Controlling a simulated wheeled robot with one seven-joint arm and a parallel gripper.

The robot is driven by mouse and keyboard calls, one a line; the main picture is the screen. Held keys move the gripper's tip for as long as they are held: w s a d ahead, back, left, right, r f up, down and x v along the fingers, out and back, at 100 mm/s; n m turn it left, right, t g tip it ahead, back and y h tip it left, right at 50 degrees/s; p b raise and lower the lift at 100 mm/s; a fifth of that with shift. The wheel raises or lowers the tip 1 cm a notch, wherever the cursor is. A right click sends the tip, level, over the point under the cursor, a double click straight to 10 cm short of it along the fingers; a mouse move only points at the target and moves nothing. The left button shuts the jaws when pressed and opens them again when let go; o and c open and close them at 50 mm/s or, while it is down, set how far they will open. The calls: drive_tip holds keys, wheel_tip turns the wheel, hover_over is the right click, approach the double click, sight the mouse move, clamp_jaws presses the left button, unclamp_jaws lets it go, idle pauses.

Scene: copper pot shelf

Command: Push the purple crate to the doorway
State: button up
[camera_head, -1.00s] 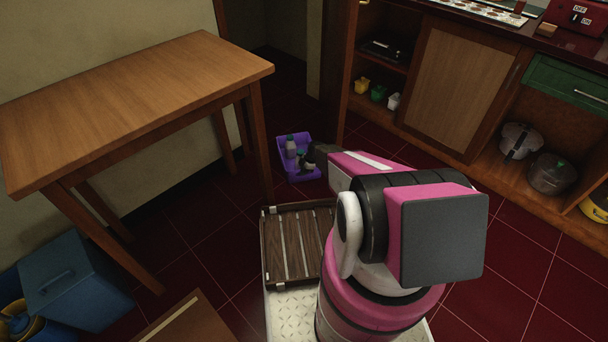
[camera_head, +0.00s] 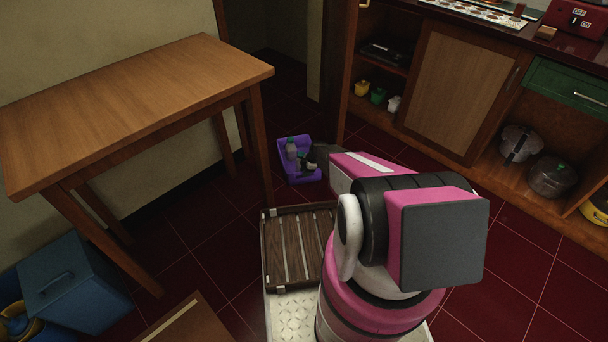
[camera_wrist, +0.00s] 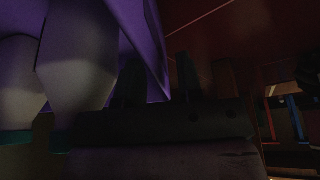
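The purple crate (camera_head: 283,165) stands on the dark red floor beyond the table's right end. It holds small pale bottles (camera_head: 291,148) with dark caps; pale bottles also show large in the wrist view (camera_wrist: 75,70). My gripper (camera_head: 316,155) is at the crate's right side, partly hidden by my arm in the head view. In the wrist view my gripper's dark fingers (camera_wrist: 160,80) stand apart, with the crate's purple wall (camera_wrist: 154,50) seeming to pass between them. Contact is too dark to make out. A dark doorway opening (camera_head: 280,65) lies beyond the crate.
A wooden table (camera_head: 130,105) stands at the left, its near right leg close to the crate. Open cabinets (camera_head: 460,90) with pots line the right. A blue bin (camera_head: 75,285) is at lower left. Floor between the crate and the doorway looks clear.

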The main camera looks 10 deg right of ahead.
drive_tip(key=v, duration=0.5)
drive_tip(key=shift+d+r, duration=0.1)
drive_tip(key=shift+r, duration=0.25)
drive_tip(key=s+r+m+h, duration=0.1)
drive_tip(key=s+r+m, duration=0.5)
drive_tip(key=s+r, duration=0.4)
drive_tip(key=s+r+m+h, duration=0.2)
drive_tip(key=s+r+m, duration=0.4)
drive_tip(key=s+r, duration=0.5)
drive_tip(key=s+r+m+h, duration=0.1)
drive_tip(key=s+r+m, duration=0.6)
drive_tip(key=r, duration=1.3)
drive_tip(key=s+a, duration=0.1)
drive_tip(key=s, duration=0.2)
drive_tip(key=shift+s+r+h, duration=0.2)
drive_tip(key=shift+s+h, duration=0.1)
drive_tip(key=shift+s, duration=0.1)
